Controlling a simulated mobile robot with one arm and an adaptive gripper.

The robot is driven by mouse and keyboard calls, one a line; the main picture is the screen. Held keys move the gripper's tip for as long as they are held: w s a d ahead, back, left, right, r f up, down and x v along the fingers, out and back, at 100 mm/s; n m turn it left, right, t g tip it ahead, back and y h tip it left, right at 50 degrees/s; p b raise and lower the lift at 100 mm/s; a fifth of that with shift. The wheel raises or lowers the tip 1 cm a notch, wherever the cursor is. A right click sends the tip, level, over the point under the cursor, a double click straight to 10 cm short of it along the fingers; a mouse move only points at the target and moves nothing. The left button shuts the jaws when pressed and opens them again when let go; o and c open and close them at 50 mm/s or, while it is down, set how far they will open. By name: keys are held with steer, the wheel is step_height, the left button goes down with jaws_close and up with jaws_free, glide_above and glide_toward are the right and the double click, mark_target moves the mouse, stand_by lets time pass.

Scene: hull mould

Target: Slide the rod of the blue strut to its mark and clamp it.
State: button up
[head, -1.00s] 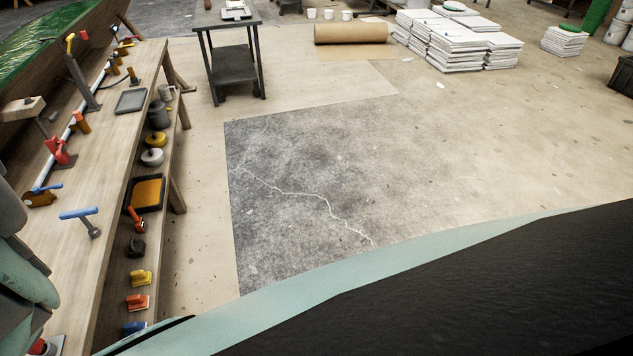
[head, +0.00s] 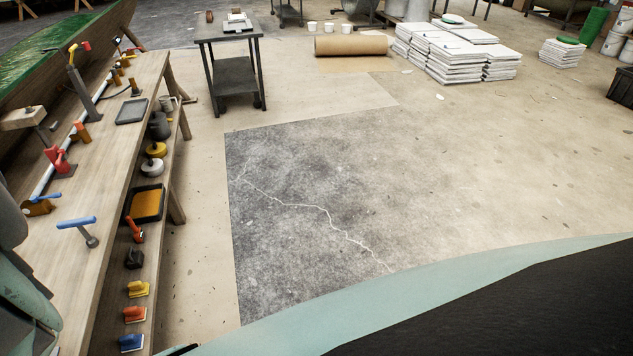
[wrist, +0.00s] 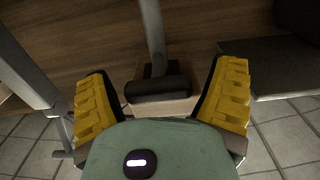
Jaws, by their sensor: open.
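A blue-topped piece (head: 76,222) with a short grey stem stands on the near part of the bench at left in the head view; I take it for the blue strut, but its rod mark and clamp cannot be made out. My gripper (wrist: 163,72) shows only in the wrist view, its yellow fingers spread apart. Between and beyond them are a grey rod (wrist: 152,30), a dark rounded bar (wrist: 157,90) and a pale block; nothing is visibly gripped. I cannot tell whether this rod belongs to the blue strut.
The wooden bench (head: 112,165) holds a red clamp (head: 60,160), a grey tray (head: 131,110) and several fittings. Its lower shelf holds coloured blocks and an orange tray (head: 146,204). A dark trolley (head: 235,75) stands behind. Open floor lies to the right.

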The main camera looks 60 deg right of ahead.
steer(key=shift+a+r, duration=0.15)
jaws_close()
stand_by(0.5)
